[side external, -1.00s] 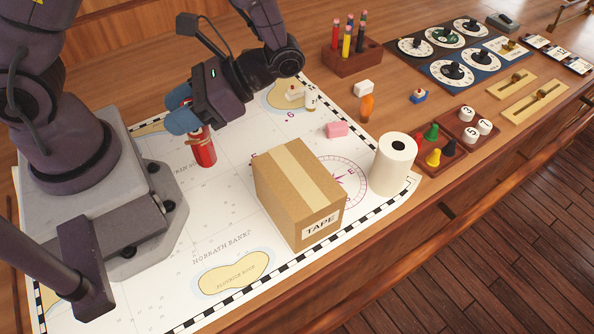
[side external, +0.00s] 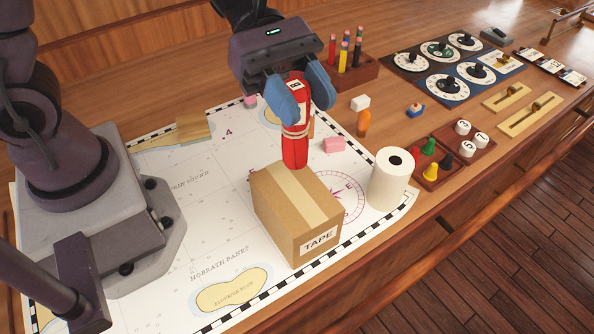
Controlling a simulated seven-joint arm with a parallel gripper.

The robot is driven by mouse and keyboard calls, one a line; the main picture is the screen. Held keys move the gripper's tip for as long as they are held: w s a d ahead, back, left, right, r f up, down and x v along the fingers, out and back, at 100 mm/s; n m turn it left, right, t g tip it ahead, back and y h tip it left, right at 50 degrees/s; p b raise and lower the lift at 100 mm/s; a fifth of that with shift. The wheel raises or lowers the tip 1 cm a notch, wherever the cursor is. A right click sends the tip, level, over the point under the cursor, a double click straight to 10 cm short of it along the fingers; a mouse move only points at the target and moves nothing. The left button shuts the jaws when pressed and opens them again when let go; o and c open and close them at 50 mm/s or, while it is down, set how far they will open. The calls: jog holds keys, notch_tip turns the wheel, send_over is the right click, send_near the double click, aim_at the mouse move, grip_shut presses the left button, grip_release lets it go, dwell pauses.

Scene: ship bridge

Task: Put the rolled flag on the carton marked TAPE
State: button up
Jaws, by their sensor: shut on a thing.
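The rolled flag (side external: 294,148) is a red upright roll with a tan band around it. My gripper (side external: 297,108) is shut on its upper part, with blue fingertips on either side. The flag's lower end shows just behind the far edge of the carton marked TAPE (side external: 276,236), in the picture. I cannot tell exactly how high it is above the chart. The carton is brown and closed, with a paler tape strip along its bare top and a TAPE label on its front.
A white paper roll (side external: 388,182) stands close to the carton's right. A pink block (side external: 334,145), an orange figure (side external: 363,123) and a white block (side external: 360,102) lie behind. A pencil block (side external: 352,72) stands at the back. The chart (side external: 185,225) left of the carton is clear.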

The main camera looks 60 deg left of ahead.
aim_at(304, 144)
notch_tip(304, 144, down, 7)
jog(key=shift+r, duration=0.1)
dwell(0.4)
jog(key=o, duration=1.2)
jog(key=shift+c, duration=0.2)
jog(key=shift+a+r, duration=0.1)
jog(key=shift+a, duration=0.2)
jog(key=v, duration=1.1)
jog(key=s+a+r+m+t+y, duration=0.5)
jog(key=s+r+m+y, duration=0.3)
jog(key=m+y, duration=0.5)
jog(key=a+r+m, duration=0.1)
jog(key=r+m, duration=0.1)
jog(key=m, duration=0.3)
jog(key=shift+s+a+t+y, duration=0.2)
jog(key=shift+s+t+y, duration=0.05)
jog(key=shift+t+y, duration=0.05)
